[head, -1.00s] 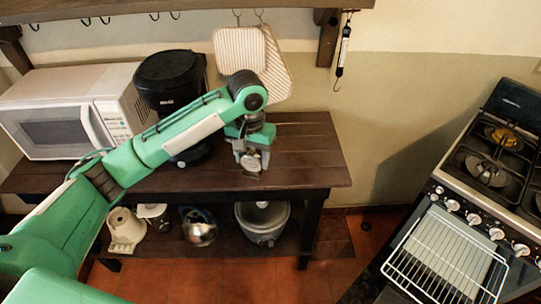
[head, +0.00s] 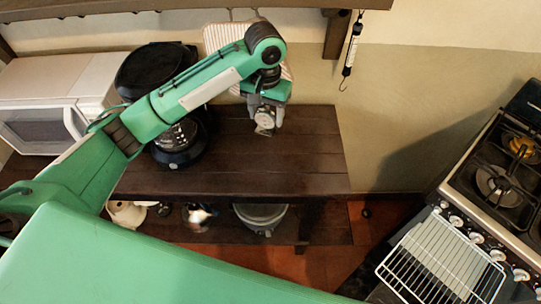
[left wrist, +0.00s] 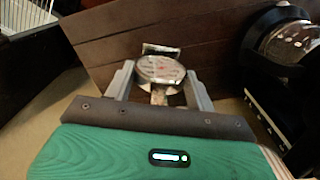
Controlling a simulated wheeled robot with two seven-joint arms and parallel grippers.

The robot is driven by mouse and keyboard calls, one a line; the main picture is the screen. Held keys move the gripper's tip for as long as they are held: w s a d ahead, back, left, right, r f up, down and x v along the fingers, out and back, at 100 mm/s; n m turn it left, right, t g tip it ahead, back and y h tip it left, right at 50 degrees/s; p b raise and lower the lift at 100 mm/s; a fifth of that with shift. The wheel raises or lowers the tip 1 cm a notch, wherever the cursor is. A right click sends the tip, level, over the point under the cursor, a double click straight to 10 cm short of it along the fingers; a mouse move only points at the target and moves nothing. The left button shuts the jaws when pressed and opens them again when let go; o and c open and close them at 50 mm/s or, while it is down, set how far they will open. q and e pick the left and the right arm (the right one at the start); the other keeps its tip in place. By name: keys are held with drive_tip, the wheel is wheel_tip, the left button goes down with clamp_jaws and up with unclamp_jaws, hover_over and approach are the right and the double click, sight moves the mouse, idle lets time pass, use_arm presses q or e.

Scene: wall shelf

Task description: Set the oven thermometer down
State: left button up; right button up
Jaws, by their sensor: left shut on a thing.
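The oven thermometer (head: 265,118) has a round dial and a small metal foot. My left gripper (head: 266,108) is shut on it, above the back part of the dark wooden table (head: 240,160). In the left wrist view the thermometer (left wrist: 160,70) sits between the two fingers of my left gripper (left wrist: 160,85), its dial facing the camera. Whether its foot touches the tabletop (left wrist: 110,40) I cannot tell. My right gripper is not in view.
A black coffee maker (head: 160,75) and a white microwave (head: 45,120) stand on the table's left. Striped pot holders (head: 222,38) hang behind my gripper. The stove (head: 500,180) with a wire rack (head: 440,262) is at right. The table's middle and right are clear.

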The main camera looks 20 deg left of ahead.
sight(265, 128)
use_arm(q)
drive_tip(key=f+p, duration=0.1)
drive_tip(key=f, duration=0.5)
drive_tip(key=f+p, duration=0.1)
drive_tip(key=f, duration=0.5)
drive_tip(key=f+p, duration=0.2)
drive_tip(key=f, duration=0.5)
drive_tip(key=shift+s+f, duration=0.1)
drive_tip(key=shift+s, duration=0.2)
drive_tip(key=o, duration=1)
drive_tip(key=shift+f, duration=0.15)
wheel_tip(265, 128, up, 12)
drive_tip(key=shift+r+b, duration=0.2)
drive_tip(key=shift+b, duration=1)
